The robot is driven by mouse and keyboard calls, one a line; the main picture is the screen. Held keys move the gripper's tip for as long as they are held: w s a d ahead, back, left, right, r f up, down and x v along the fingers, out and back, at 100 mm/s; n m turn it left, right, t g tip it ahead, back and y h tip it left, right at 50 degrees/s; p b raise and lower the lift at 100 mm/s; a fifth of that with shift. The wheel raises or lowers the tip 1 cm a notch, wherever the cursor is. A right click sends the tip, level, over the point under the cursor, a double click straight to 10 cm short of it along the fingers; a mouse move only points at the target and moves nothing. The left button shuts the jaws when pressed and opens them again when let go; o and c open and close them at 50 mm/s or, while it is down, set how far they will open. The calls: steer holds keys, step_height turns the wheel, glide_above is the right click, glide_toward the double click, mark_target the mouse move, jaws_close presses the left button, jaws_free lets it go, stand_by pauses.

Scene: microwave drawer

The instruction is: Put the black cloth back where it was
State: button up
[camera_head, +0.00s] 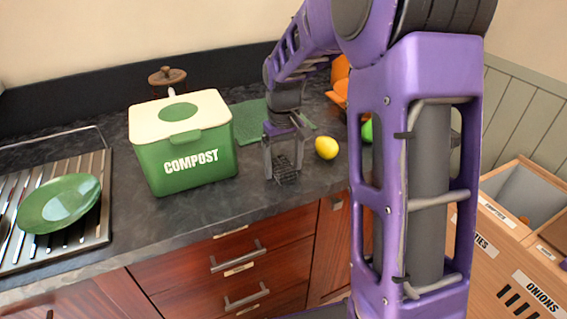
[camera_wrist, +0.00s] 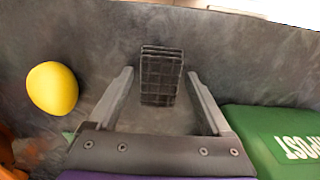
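A small black item with a pale grid pattern lies on the dark countertop; I take it to be the black cloth (camera_head: 287,178). In the wrist view the black cloth (camera_wrist: 161,76) shows in front of and between my fingertips, with a gap on each side. My gripper (camera_head: 284,164) is open and points down over the counter, close to the cloth. In the wrist view my gripper (camera_wrist: 160,76) holds nothing. I cannot tell the exact height of the fingertips above the counter.
A green compost bin (camera_head: 185,155) stands left of my gripper, a lemon (camera_head: 326,148) to its right. A green mat (camera_head: 252,115) lies behind. A green plate (camera_head: 60,203) sits on a rack at left. Drawers (camera_head: 240,262) are below the counter, labelled bins (camera_head: 520,225) at right.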

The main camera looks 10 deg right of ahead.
mark_target(283, 165)
steer(key=shift+o, duration=0.3)
steer(key=shift+r, duration=0.15)
step_height(283, 165, up, 12)
steer(key=p, duration=0.2)
stand_by(0.3)
